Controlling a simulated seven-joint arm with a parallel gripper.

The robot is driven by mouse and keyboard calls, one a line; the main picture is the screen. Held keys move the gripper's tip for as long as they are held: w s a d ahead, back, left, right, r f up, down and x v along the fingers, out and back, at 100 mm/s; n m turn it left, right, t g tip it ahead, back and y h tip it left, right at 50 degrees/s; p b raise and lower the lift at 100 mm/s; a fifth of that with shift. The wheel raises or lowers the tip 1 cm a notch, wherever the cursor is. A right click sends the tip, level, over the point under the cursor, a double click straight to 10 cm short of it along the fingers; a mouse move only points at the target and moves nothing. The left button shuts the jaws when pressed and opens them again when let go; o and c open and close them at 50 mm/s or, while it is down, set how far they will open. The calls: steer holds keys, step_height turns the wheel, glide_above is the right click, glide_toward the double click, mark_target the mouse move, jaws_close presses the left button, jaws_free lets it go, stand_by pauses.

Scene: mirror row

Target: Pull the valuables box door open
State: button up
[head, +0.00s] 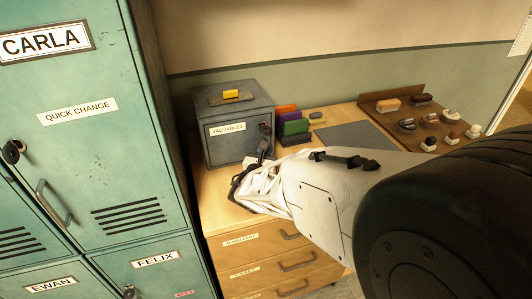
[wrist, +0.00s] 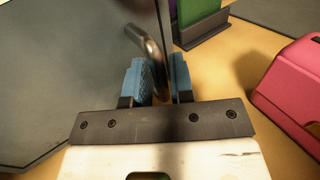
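The grey valuables box (head: 255,95) stands on the wooden cabinet top, with a "VALUABLES" label on its front door (head: 225,147). The door looks closed in the head view. Its dark bar handle (head: 265,128) is at the door's right side, and it also shows as a metal bar in the wrist view (wrist: 147,45). My gripper (wrist: 164,78) reaches the handle from the front. Its two blue pads stand close together, one on each side of the bar's lower end, and seem shut on it. In the head view my arm covers part of the cabinet top.
A rack of coloured folders (head: 290,123) stands right of the box. A pink object (wrist: 290,90) lies right of my gripper. A brown tray (head: 395,93) with several small items is farther right. Green lockers (head: 100,120) stand close on the left. A yellow item (head: 231,93) lies atop the box.

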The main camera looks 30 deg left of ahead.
jaws_close()
steer(key=shift+s, duration=0.1)
